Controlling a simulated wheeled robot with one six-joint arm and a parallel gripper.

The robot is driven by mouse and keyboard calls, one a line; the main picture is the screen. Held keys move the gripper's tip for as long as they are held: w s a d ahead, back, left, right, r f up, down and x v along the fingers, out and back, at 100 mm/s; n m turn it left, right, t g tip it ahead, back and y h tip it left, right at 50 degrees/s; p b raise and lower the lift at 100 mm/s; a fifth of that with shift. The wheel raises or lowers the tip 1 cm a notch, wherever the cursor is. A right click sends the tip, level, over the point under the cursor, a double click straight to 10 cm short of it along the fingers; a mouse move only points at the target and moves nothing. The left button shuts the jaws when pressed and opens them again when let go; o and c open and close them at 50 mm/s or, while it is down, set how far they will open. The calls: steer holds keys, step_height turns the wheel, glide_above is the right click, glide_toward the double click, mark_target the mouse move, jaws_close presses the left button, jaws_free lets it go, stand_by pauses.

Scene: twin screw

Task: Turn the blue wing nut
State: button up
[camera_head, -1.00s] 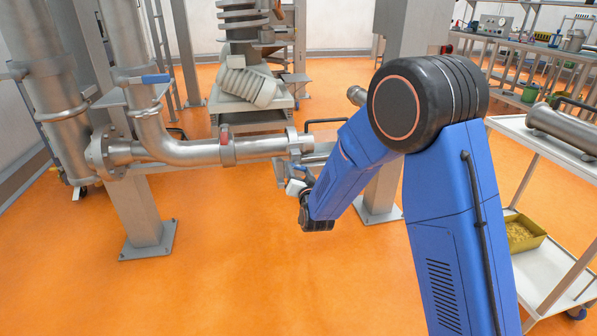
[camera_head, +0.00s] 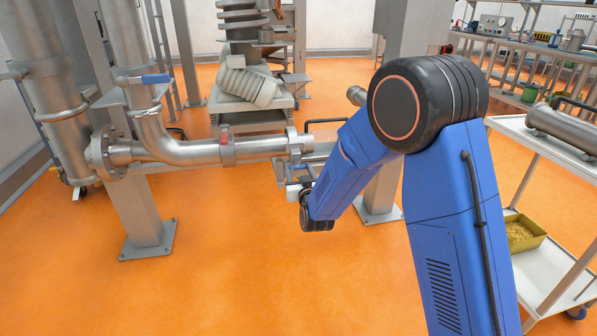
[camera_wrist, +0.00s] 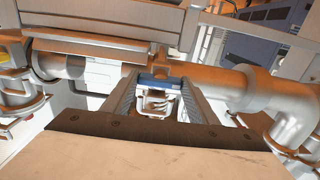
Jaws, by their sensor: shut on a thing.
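The blue wing nut (camera_wrist: 160,83) shows in the wrist view as a small blue piece between my two ribbed fingers. It sits beside a silver clamp bracket, on the near side of the pipework. My gripper (camera_wrist: 158,92) is shut on the wing nut, with one finger on each side of it.
A red-marked clamp (camera_head: 226,148) joins the pipe left of my gripper. A blue-handled valve (camera_head: 157,78) is farther left. A steel trolley (camera_head: 513,126) with a metal cylinder (camera_head: 563,128) stands at right. The orange floor (camera_head: 250,280) in front is clear.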

steer(key=o, duration=1)
steer(key=shift+o, duration=0.2)
steer(key=shift+s, duration=0.1)
steer(key=v, duration=1.7)
steer(key=shift+s+d+r, duration=0.1)
steer(key=shift+d, duration=0.05)
